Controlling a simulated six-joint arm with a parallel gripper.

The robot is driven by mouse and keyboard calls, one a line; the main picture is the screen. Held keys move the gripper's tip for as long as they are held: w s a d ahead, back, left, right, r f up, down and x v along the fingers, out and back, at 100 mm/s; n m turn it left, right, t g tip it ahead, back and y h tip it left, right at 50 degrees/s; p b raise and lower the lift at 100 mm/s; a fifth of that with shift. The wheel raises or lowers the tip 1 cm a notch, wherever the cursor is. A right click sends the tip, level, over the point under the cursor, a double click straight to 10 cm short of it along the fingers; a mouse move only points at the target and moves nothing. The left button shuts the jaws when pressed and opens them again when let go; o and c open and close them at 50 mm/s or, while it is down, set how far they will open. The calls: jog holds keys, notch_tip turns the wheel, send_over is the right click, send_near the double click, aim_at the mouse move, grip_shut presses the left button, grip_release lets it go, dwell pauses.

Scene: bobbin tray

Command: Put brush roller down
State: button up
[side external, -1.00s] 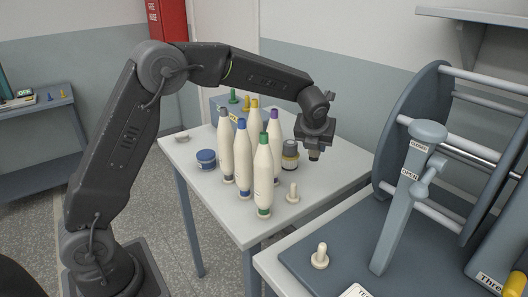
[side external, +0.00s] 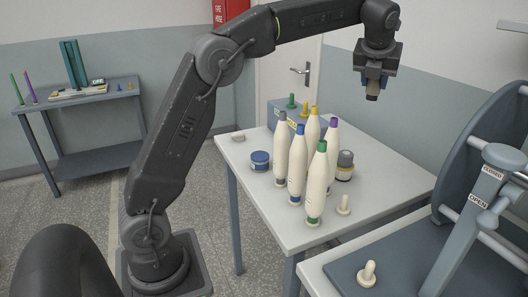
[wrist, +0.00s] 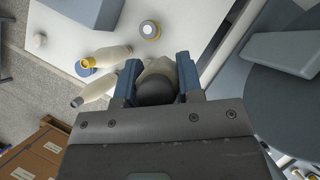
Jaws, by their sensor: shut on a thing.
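My gripper (side external: 373,80) is high above the right part of the white table (side external: 400,185), pointing down. It is shut on a short piece with a dark end and a beige part, which I take to be the brush roller (side external: 372,96). In the wrist view my gripper (wrist: 158,82) has its blue fingers on both sides of this brush roller (wrist: 156,92), with the dark rounded end toward the camera. The roller is clear of the table and touches nothing below it. The fingers hide much of its sides.
Several cream bobbins with coloured tips (side external: 317,185) stand upright on the table. A machine with a large disc (side external: 490,160) stands at the right.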

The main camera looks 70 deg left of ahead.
jog(key=s+a+n+y, duration=0.15)
jog(key=s+a, duration=0.25)
jog(key=a, duration=0.9)
jog(key=s+a+n+g, duration=0.4)
jog(key=s+a+n, duration=0.3)
jog(key=s+a, duration=1.5)
notch_tip(320, 180, down, 17)
jog(key=w+a, duration=0.1)
jog(key=a, duration=0.1)
jog(key=shift+y, duration=0.45)
jog(key=w+d+f, duration=0.1)
jog(key=w+f, duration=0.1)
jog(key=w, duration=0.1)
jog(key=w+d+f, duration=0.1)
jog(key=w+f, duration=0.2)
jog(key=w, duration=0.1)
jog(key=w+d+f, duration=0.1)
jog(key=w+f, duration=0.2)
jog(key=w, duration=0.1)
jog(key=shift+w+f, duration=0.15)
jog(key=shift+w, duration=0.1)
jog(key=shift+f, duration=1.9)
jog(key=shift+f, duration=0.15)
jog(key=o, duration=0.9)
